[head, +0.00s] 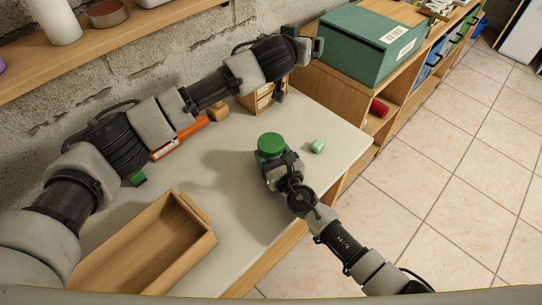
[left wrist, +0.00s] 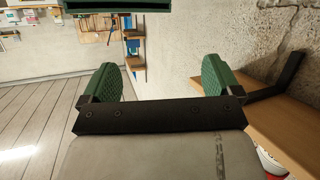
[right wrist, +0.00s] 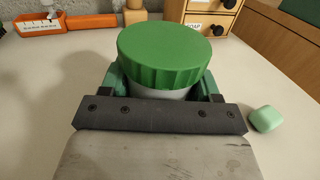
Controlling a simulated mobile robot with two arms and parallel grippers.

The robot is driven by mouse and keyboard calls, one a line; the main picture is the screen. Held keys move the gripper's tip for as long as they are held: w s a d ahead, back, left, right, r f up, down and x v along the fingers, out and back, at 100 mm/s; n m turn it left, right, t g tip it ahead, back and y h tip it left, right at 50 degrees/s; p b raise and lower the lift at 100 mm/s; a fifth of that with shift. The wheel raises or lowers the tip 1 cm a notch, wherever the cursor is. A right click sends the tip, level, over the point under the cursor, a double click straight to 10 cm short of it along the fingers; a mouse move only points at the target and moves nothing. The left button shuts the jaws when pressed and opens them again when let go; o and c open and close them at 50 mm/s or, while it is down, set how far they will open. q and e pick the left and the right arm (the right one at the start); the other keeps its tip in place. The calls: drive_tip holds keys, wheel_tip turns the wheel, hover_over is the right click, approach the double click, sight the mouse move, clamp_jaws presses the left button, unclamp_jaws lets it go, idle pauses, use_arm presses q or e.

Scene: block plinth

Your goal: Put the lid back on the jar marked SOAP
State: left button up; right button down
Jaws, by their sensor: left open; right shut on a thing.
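A grey jar with a ridged green lid (head: 271,144) stands on the pale worktop in the head view. In the right wrist view the green lid (right wrist: 164,50) sits on top of the grey jar body (right wrist: 160,93). No marking on the jar shows. My right gripper (head: 277,160) is shut on the jar body just below the lid, with a finger on each side. My left gripper (head: 314,48) is at the far end of the worktop near the green box. The left wrist view shows its fingers (left wrist: 158,80) apart and nothing between them.
A mint block (head: 317,146) lies right of the jar. A small wooden drawer unit (right wrist: 203,16) with a SOAP label stands behind. An orange tray (head: 180,141) lies by the wall. An open wooden box (head: 197,246) is at front left. A green box (head: 371,43) stands beyond the worktop.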

use_arm(q)
drive_tip(key=s+a+f+n+g+y, duration=0.3)
drive_tip(key=s+a+f+g+y, duration=0.15)
drive_tip(key=f+g, duration=0.2)
drive_tip(key=g+y, duration=0.1)
drive_tip(key=g, duration=0.5)
hover_over(271, 142)
drive_tip(key=f, duration=0.3)
drive_tip(key=shift+w+d+f+n, duration=0.1)
drive_tip(key=shift+w+f+n, duration=0.2)
drive_tip(key=shift+f, duration=0.05)
drive_tip(key=shift+s+g, duration=0.35)
wheel_tip(271, 142, down, 8)
drive_tip(key=shift+f, duration=0.1)
